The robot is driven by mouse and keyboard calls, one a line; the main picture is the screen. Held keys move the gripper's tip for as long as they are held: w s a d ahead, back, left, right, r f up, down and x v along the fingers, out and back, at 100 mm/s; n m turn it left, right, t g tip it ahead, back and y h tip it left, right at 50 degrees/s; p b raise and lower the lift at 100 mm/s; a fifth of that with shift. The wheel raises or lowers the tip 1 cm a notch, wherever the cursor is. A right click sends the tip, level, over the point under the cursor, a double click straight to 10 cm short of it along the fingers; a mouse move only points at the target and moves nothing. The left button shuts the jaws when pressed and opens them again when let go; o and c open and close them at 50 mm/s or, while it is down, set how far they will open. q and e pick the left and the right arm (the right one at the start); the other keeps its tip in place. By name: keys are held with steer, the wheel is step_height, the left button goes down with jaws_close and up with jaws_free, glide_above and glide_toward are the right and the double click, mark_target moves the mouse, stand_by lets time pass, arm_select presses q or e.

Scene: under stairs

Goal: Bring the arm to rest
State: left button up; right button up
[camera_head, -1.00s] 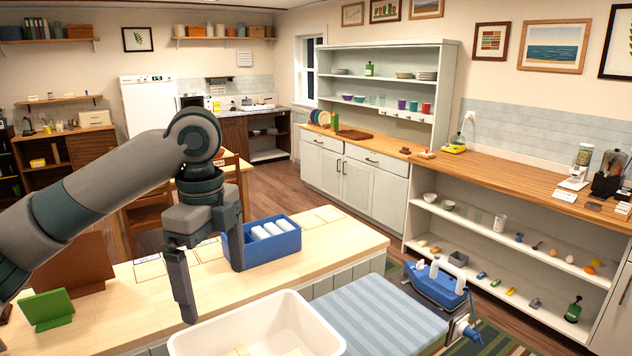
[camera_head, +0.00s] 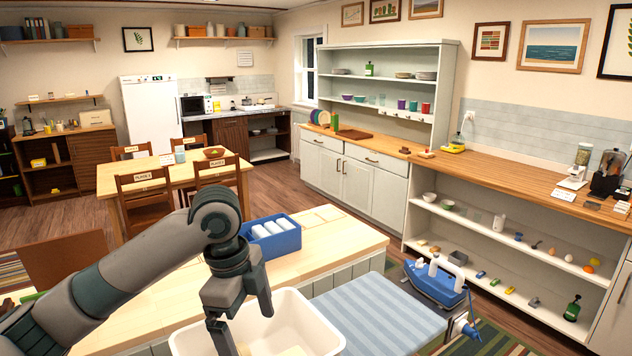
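My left arm (camera_head: 130,275) comes in from the lower left, over the light wooden counter. My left gripper (camera_head: 243,318) points down with its fingers apart and nothing between them. It is in front of the white bin (camera_head: 318,330) in the picture and hides part of its left side and inside. I cannot tell whether its fingertips are within the bin. My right gripper is not in view.
A blue box (camera_head: 288,245) with white rolls stands on the counter behind the gripper. A brown panel (camera_head: 65,262) stands at the left.

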arm_select(q)
steer(key=s+d+f+n+t+h, duration=0.1)
steer(key=s+d+f+n, duration=0.2)
steer(key=f, duration=0.5)
steer(key=s+d+f+n+h, duration=0.1)
steer(key=s+f+n+h, duration=0.2)
steer(key=f, duration=0.4)
steer(key=s+d+f+n+t, duration=0.1)
steer(key=s+d+f+n, duration=0.1)
steer(key=s+f, duration=0.45)
steer(key=s+a+f+n+t+y, duration=0.1)
steer(key=s+a+f+n+y, duration=0.2)
steer(key=s+a+f+n, duration=0.45)
steer(key=s+a+f+n+y, duration=0.25)
steer(key=s+a+f, duration=0.25)
steer(key=s+a, duration=0.55)
step_height(320, 180, down, 33)
steer(key=s+d+g+b, duration=0.1)
steer(key=s+b, duration=0.1)
steer(key=b, duration=0.3)
steer(key=s+a+f+b, duration=0.1)
steer(key=s+f+b, duration=0.1)
steer(key=s+f, duration=0.6)
steer(key=s+a+f+g+b, duration=0.1)
steer(key=s+a+f+b, duration=0.1)
steer(key=s+f, duration=0.7)
step_height(320, 180, down, 5)
steer(key=shift+s+f+b, duration=0.2)
steer(key=shift+s+b, duration=0.1)
steer(key=shift+b, duration=0.2)
